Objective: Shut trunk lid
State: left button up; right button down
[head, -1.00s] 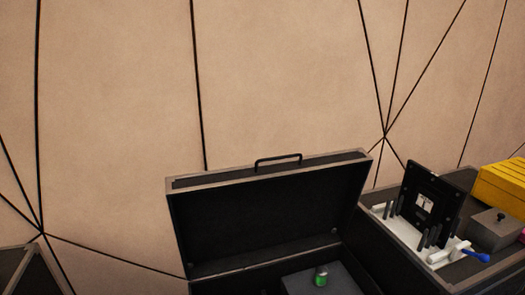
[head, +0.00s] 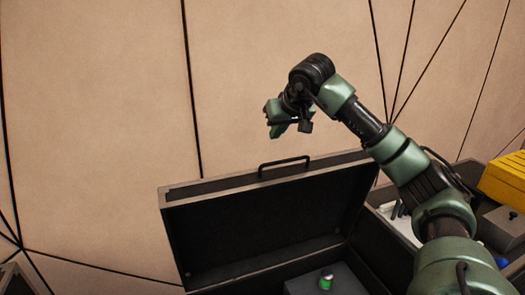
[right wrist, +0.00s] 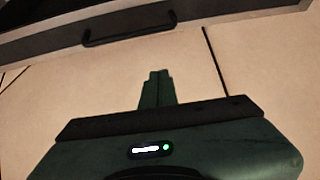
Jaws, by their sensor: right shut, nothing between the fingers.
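The trunk stands open, its dark lid (head: 265,222) raised and leaning back toward the wall, with a black handle (head: 284,167) on its top edge. The lid's edge and handle (right wrist: 130,33) also show at the top of the right wrist view. Inside the trunk, a green can (head: 326,282) stands on a grey block (head: 345,284). My right gripper (head: 276,119) is shut and empty, above the lid's top edge and apart from it; its closed fingers (right wrist: 156,88) show in the right wrist view. My left gripper is not in view.
To the right, behind my right arm, are a yellow case (head: 504,182), a grey box with a knob (head: 504,222) and a white part (head: 398,222) on a dark surface. The panelled wall (head: 90,130) rises behind the lid. Another dark case edge (head: 14,278) shows at lower left.

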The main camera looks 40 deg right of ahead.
jog(key=x, duration=0.3)
jog(key=p+x, duration=0.1)
jog(key=x, duration=0.2)
jog(key=d+x, duration=0.1)
jog(key=x, duration=0.2)
jog(key=shift+w+d+f, duration=0.1)
jog(key=shift+f, duration=0.15)
jog(key=s, duration=0.2)
jog(key=s+a+f, duration=0.1)
jog(key=shift+s+p, duration=0.3)
jog(key=shift+a, duration=0.1)
